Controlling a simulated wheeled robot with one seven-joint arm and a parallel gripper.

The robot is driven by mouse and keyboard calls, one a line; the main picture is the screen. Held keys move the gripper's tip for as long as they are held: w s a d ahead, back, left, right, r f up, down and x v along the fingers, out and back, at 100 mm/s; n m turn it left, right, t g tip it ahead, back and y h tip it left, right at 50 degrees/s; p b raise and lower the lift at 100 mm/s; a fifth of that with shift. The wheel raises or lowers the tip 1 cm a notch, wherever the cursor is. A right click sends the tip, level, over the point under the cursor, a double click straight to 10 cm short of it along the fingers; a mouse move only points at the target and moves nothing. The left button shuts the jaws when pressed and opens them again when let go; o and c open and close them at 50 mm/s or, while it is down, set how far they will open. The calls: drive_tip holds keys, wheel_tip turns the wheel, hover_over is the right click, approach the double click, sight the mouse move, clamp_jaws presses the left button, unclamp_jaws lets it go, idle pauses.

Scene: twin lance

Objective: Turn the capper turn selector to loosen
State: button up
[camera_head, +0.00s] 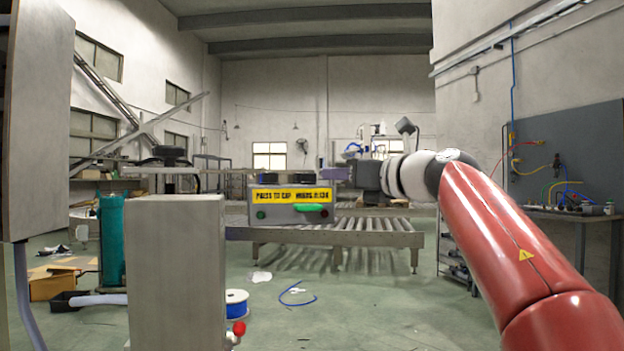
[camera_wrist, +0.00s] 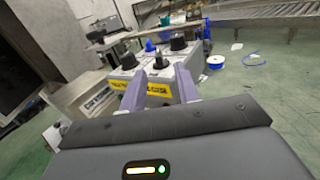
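I cannot tell for certain which knob is the turn selector. One black knob (camera_wrist: 160,63) appears between the purple fingers of my gripper (camera_wrist: 159,72). The fingers are apart and nothing is clearly held. Whether they touch the knob cannot be told. In the head view my gripper (camera_head: 338,174) is at the box's upper right.
A roller conveyor (camera_head: 345,235) stands behind the box. A grey cabinet (camera_head: 178,270) and a teal cylinder (camera_head: 112,240) stand at left. A blue spool (camera_head: 236,303) and a blue cable (camera_head: 298,296) lie on the floor. The floor at front centre is mostly clear.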

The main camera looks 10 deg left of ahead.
sight(315, 177)
drive_tip(key=shift+w+a+f+n+g, duration=0.15)
drive_tip(key=shift+a+n, duration=0.05)
drive_tip(key=shift+a, duration=0.15)
drive_tip(key=shift+w+a+f+n+g, duration=0.1)
drive_tip(key=shift+a+n+g, duration=0.1)
drive_tip(key=shift+a, duration=0.1)
drive_tip(key=p+x, duration=0.2)
drive_tip(key=x, duration=0.5)
drive_tip(key=shift+p, duration=0.4)
drive_tip(key=shift+c, duration=0.4)
clamp_jaws()
